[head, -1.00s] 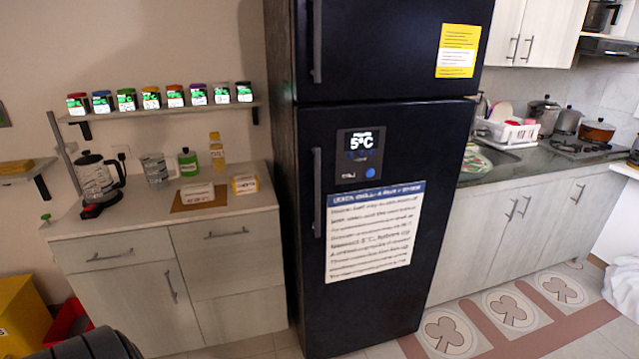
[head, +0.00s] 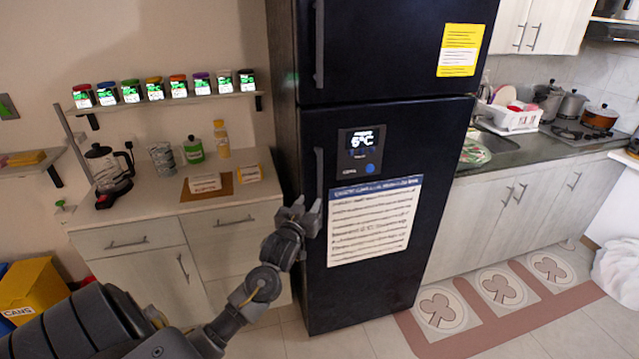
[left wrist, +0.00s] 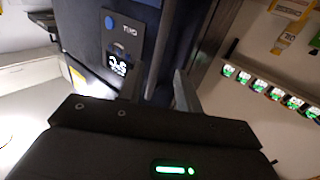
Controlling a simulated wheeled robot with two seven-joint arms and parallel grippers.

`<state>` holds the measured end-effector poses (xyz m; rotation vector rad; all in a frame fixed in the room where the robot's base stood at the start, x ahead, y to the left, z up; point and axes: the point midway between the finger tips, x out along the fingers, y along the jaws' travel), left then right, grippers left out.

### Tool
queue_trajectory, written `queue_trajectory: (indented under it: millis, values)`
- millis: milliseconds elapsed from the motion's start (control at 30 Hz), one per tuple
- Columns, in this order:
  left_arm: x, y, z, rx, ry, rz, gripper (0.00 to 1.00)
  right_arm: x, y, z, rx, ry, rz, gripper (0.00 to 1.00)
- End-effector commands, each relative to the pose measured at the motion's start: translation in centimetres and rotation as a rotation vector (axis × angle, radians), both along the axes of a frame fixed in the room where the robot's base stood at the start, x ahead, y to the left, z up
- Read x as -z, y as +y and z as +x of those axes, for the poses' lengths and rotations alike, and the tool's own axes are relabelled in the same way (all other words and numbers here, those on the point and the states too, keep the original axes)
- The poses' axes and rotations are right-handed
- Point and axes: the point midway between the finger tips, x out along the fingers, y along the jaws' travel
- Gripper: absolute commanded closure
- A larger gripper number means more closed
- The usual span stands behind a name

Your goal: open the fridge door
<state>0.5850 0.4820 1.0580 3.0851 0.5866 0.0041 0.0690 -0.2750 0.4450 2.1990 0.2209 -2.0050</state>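The black fridge has a lower door (head: 395,270) that is closed, with a vertical dark grey handle (head: 319,172) along its left edge. My left gripper (head: 307,206) is at the lower end of this handle in the head view and hides part of it. In the left wrist view its two fingers (left wrist: 157,90) stand apart, so it is open. The dark fridge front lies beyond them; I cannot tell whether the fingers are around the handle or touching it. My right gripper is not in view.
The upper fridge door (head: 400,50) is closed. A cabinet counter (head: 150,215) with a kettle (head: 108,175) and bottles stands left of the fridge, under a shelf of spice jars (head: 163,88). A yellow bin (head: 35,300) is at lower left. Floor before the fridge is clear.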

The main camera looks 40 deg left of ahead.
Motion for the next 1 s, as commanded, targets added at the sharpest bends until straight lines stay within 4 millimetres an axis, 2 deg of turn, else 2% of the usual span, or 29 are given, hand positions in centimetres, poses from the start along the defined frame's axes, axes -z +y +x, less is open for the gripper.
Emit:
queue_trajectory:
  millis: [167,600,800,1000]
  values:
    - [-0.1,0.5,1.2,0.0,0.0,0.001,0.65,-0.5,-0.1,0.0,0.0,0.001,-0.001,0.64]
    - [-0.1,3.3,8.3,-0.001,0.001,0.001,0.65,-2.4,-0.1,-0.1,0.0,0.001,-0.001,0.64]
    - [0.1,3.8,9.8,0.001,0.004,0.001,0.65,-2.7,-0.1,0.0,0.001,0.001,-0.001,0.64]
    - [0.2,3.9,10.1,0.001,0.004,0.001,0.65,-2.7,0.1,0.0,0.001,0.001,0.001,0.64]
